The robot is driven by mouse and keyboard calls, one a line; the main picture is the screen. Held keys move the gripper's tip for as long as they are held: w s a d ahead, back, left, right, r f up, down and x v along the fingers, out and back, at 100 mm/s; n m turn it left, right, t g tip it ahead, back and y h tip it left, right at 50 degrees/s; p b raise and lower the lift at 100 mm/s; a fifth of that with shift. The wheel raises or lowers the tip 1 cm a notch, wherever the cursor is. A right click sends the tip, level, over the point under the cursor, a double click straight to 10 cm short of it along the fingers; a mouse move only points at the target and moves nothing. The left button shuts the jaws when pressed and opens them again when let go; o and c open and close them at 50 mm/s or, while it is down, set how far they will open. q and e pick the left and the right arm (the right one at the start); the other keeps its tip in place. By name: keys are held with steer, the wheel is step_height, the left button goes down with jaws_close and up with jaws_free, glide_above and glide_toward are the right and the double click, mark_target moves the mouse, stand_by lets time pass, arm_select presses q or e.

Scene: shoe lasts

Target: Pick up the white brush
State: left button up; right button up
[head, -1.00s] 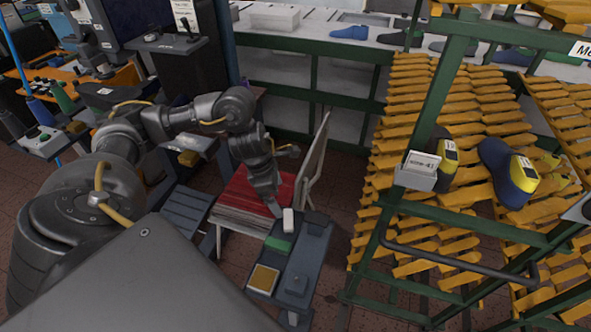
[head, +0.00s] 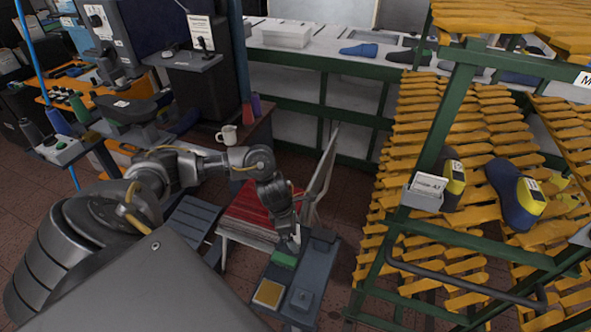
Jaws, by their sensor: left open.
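The white brush (head: 294,243) is a small pale block on the grey bench (head: 324,268), behind the green block. It is mostly hidden by my left gripper (head: 291,236), and only a bit of white shows. My left gripper points down right at the brush, with its fingers open. I cannot tell whether the fingers touch the brush. My right gripper is out of view.
A green block (head: 284,260) and a yellow-topped pad (head: 268,293) lie on the same bench. A chair with a red seat (head: 255,207) stands just behind. A green rack with yellow slats (head: 430,230) rises to the right.

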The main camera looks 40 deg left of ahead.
arm_select(q)
steer(key=shift+f, duration=0.3)
steer(key=shift+c, duration=0.4)
steer(key=c, duration=1)
steer(key=shift+r, duration=0.2)
